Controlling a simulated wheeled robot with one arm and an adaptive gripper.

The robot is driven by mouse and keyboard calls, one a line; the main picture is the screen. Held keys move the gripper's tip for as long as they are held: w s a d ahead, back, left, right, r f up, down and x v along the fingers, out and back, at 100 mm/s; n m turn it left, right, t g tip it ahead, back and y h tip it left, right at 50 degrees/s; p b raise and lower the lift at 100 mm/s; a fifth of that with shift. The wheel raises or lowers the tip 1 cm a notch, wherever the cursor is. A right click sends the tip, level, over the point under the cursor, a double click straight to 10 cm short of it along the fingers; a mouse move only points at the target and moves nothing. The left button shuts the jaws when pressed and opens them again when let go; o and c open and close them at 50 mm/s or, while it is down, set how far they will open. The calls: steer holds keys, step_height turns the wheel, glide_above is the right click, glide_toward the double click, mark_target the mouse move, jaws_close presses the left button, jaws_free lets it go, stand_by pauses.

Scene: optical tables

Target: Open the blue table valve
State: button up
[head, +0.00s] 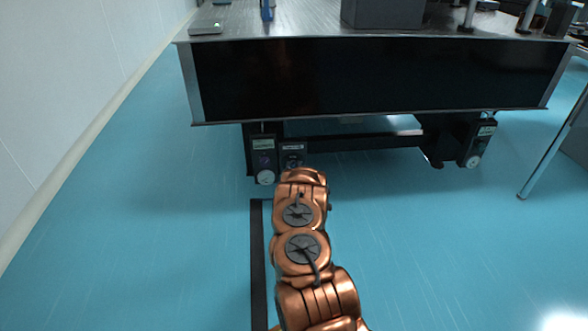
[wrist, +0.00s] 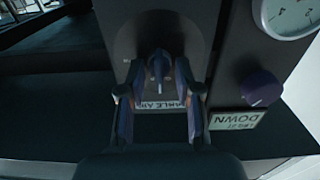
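The blue valve (wrist: 159,66) shows small and dark in the wrist view, with a pale strip down its middle. It sits on a dark panel above an upside-down label (wrist: 162,104) that seems to read "TABLE AIR". My gripper (wrist: 160,76) is open, one finger on each side of the valve. I cannot tell whether the fingertips touch it. In the head view my arm reaches to the panels under the table (head: 380,76); it hides my gripper and the valve there.
A similar gauge panel (head: 479,142) hangs at the table's right. A white wall (head: 75,80) runs along the left. The blue floor is mostly clear.

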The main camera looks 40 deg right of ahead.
jaws_close()
steer(key=shift+m, duration=0.3)
stand_by(0.3)
steer(key=m, duration=0.8)
steer(key=shift+s+d, duration=0.1)
steer(key=shift+d, duration=0.05)
steer(key=shift+f+m+b, duration=0.2)
steer(key=shift+m+b, duration=0.2)
steer(key=shift+m, duration=4.3)
